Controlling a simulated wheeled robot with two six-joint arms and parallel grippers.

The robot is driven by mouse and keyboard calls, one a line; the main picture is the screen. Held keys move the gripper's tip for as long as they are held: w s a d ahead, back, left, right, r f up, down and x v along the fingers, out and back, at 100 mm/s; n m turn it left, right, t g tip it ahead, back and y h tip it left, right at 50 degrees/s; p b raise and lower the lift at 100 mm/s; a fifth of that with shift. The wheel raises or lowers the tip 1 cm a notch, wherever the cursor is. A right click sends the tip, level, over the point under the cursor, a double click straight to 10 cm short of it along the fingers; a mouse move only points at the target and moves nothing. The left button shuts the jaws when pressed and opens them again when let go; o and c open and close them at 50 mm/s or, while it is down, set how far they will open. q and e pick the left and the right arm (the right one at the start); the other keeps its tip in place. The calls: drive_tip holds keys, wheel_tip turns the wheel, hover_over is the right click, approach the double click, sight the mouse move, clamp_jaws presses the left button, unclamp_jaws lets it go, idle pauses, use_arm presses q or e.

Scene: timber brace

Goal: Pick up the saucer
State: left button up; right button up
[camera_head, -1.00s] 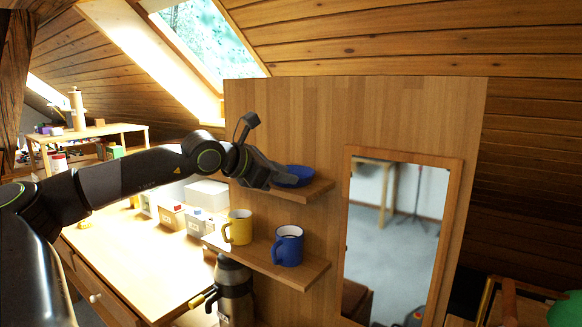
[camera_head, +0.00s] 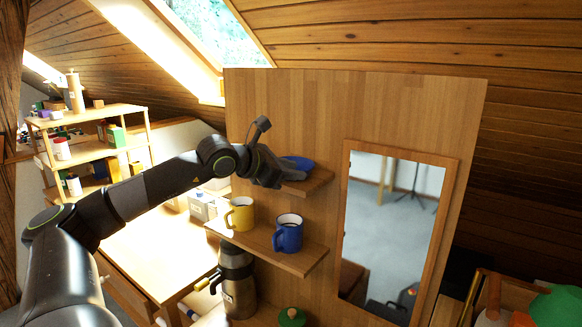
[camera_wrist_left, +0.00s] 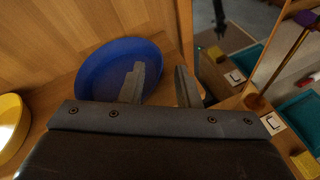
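The blue saucer (camera_head: 299,162) sits on the small upper shelf (camera_head: 316,182) of the wooden panel, partly hidden by my left gripper. In the left wrist view the saucer (camera_wrist_left: 104,68) is a round blue dish lying on the wood. My left gripper (camera_head: 282,177) is at the shelf; its fingers show apart in the wrist view (camera_wrist_left: 161,77). One finger overlaps the saucer and the other is just right of its rim. I cannot tell whether either touches it. My right gripper is not in view.
A yellow mug (camera_head: 241,217) and a blue mug (camera_head: 288,236) stand on the shelf below. A metal flask (camera_head: 237,283) is under them. A framed mirror (camera_head: 392,232) hangs to the right on the panel. A wooden desk (camera_head: 150,255) is at the left.

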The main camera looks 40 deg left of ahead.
use_arm(q)
drive_tip(key=shift+p+x, duration=0.9)
drive_tip(key=shift+x, duration=0.35)
drive_tip(key=shift+w+f, duration=0.2)
drive_tip(key=shift+w, duration=0.3)
drive_tip(key=shift+c, duration=0.2)
clamp_jaws()
